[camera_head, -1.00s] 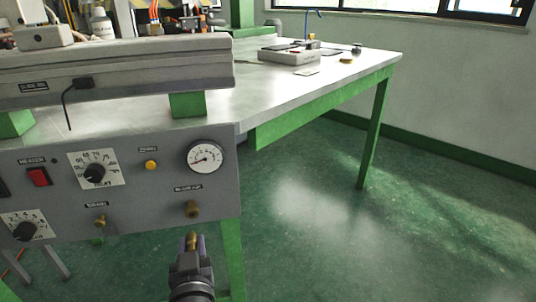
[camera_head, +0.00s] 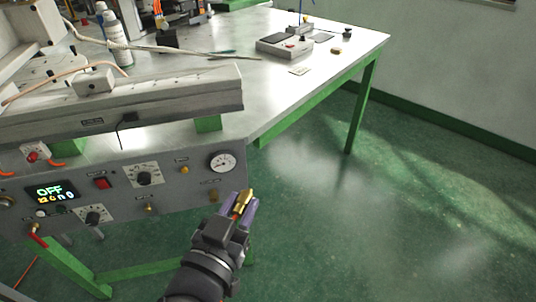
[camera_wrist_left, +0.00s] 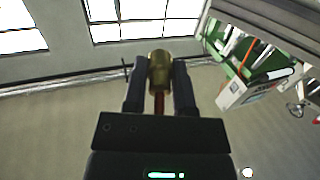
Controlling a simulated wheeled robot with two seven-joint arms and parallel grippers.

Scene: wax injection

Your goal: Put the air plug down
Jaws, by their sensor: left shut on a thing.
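The air plug (camera_head: 243,198) is a small brass fitting with a reddish stem. It is held between the purple-tipped fingers of my left gripper (camera_head: 242,208), which is shut on it. My right gripper is not in view.
The grey control panel (camera_head: 120,172) has knobs, a lit display (camera_head: 52,192) and a pressure gauge (camera_head: 222,161).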

